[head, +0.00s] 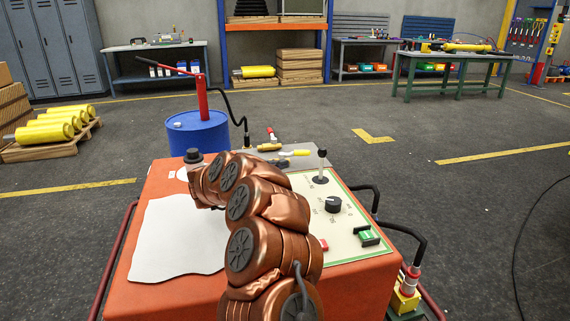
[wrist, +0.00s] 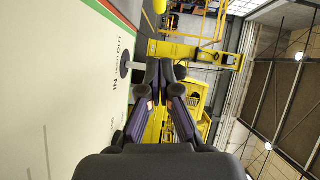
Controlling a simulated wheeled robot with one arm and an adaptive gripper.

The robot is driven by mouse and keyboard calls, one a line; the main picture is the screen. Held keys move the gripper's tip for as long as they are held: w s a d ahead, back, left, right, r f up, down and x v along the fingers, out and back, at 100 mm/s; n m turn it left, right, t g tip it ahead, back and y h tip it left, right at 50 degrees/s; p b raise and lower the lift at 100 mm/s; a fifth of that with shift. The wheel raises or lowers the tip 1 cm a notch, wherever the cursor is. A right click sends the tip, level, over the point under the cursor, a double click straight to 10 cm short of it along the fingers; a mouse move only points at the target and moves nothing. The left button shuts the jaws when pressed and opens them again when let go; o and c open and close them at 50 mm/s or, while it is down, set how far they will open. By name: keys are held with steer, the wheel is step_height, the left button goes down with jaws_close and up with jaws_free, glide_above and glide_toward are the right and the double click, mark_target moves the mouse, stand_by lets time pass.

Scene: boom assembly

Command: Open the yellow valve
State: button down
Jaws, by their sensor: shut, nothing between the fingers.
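A small valve with a yellow handle (head: 293,153) sits at the back edge of the orange machine's top in the head view, behind my arm. A brass fitting (head: 269,147) and a red-handled part (head: 271,134) are close by it. In the wrist view my gripper (wrist: 166,70) is shut and empty, its dark fingers together beside the pale control panel. My arm hides the gripper in the head view. I cannot make out the yellow valve for certain in the wrist view; a black lever (wrist: 125,69) shows beyond and left of the fingers.
The orange machine (head: 140,265) carries a white sheet (head: 180,240), a black lever (head: 320,165), a dark knob (head: 333,204) and a green switch (head: 368,236). A blue drum (head: 197,135) with a red pump stands behind. Black hoses (head: 408,228) run at right.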

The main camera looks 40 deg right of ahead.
glide_toward(304, 154)
steer(key=s+d, duration=0.1)
steer(key=d, duration=0.1)
steer(key=s+d, duration=0.2)
steer(key=shift+s+d, duration=0.1)
steer(key=shift+s, duration=0.05)
steer(key=shift+w+d, duration=0.1)
steer(key=shift+w, duration=0.2)
steer(key=shift+w+d+f, duration=0.15)
steer(key=shift+w+d, duration=0.35)
steer(key=shift+w, duration=0.1)
steer(key=shift+w+d+f, duration=0.2)
steer(key=shift+w+d, duration=0.3)
steer(key=shift+w, duration=0.1)
steer(key=shift+t+b, duration=0.3)
steer(key=shift+b, duration=0.05)
